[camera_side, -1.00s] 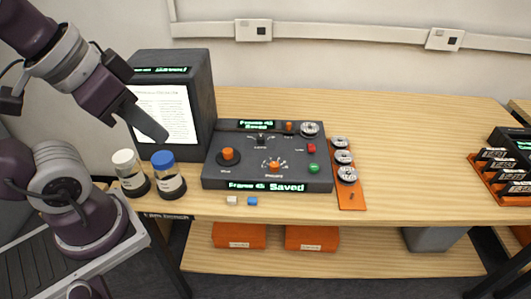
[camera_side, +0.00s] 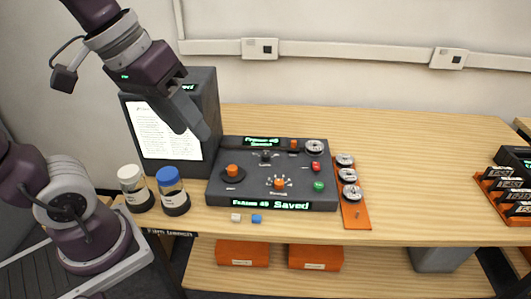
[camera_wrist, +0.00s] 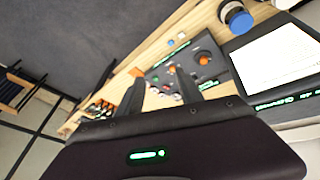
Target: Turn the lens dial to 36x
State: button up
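The dark control console (camera_side: 222,194) sits on the wooden bench and also shows in the wrist view (camera_wrist: 213,75). It carries a large orange knob (camera_side: 232,170) at left, a black dial (camera_side: 264,155) at upper middle and an orange-capped dial (camera_side: 279,183) with a fan of tick marks at lower middle. The small labels are too blurred to tell which is the lens dial or its setting. My gripper (camera_side: 205,133) hangs above and left of the console, in front of the screen, touching nothing. In the wrist view my gripper (camera_wrist: 157,78) has its two fingers apart and nothing between them.
A monitor (camera_side: 205,95) stands behind left. A white-lidded jar (camera_side: 130,176) and a blue-lidded jar (camera_side: 169,178) stand left of the console. An orange strip (camera_side: 357,215) with several reels lies at right. White and blue blocks (camera_side: 256,218) lie in front.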

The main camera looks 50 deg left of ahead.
jog(key=w+a+f+n+g, duration=0.1)
jog(key=w+a+n+g, duration=0.15)
jog(key=w+n, duration=0.65)
jog(key=n+g+y, duration=0.1)
jog(key=n+g, duration=0.1)
jog(key=n, duration=0.6)
send_over(266, 154)
notch_tip(266, 154, down, 21)
jog(key=shift+s+d, duration=0.1)
notch_tip(266, 154, down, 7)
jog(key=shift+f, duration=0.2)
grip_shut()
